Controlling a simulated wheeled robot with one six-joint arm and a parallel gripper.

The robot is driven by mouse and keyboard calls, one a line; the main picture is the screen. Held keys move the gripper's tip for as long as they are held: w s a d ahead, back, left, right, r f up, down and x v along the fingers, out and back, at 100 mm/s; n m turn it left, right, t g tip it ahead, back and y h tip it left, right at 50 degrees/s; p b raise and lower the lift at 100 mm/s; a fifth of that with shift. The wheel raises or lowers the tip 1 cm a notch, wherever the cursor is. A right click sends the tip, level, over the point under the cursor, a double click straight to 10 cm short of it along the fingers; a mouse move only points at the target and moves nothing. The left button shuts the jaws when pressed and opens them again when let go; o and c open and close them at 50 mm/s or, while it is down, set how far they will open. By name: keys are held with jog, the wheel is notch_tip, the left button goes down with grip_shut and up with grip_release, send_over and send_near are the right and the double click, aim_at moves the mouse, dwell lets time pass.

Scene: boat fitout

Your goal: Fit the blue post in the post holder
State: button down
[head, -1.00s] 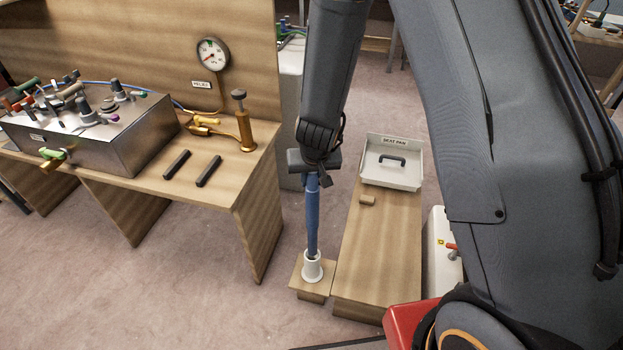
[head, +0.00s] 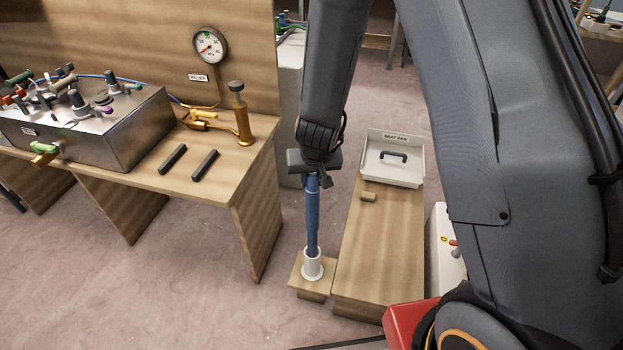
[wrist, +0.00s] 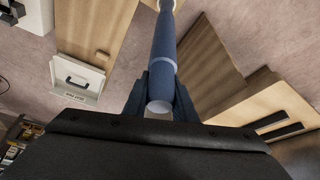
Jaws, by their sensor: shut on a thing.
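The blue post (head: 312,222) stands about upright below my gripper (head: 313,174). My gripper is shut on its upper end. In the wrist view the blue post (wrist: 164,50) runs away from between the gripper fingers (wrist: 160,92). The white post holder (head: 312,266) is a short round cup on a small wooden block. The lower end of the post is at the holder's mouth and seems to be inside it; how deep it sits is hidden by the cup wall.
A low wooden bench (head: 380,240) stands just right of the holder, bearing a white tray marked seat pan (head: 392,172) and a small wooden block (head: 369,197). A wooden workbench (head: 215,192) with a metal valve box (head: 95,125) and brass pump (head: 240,120) is at left.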

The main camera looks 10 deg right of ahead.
aim_at(314, 201)
jog(key=shift+s+f+b, duration=0.15)
jog(key=shift+f+b, duration=1.25)
jog(key=shift+f, duration=0.1)
jog(key=shift+f+b, duration=5.4)
jog(key=shift+f, duration=0.1)
jog(key=c, duration=1.4)
grip_release()
jog(key=p+v, duration=0.3)
jog(key=v, duration=0.4)
jog(key=shift+r, duration=0.4)
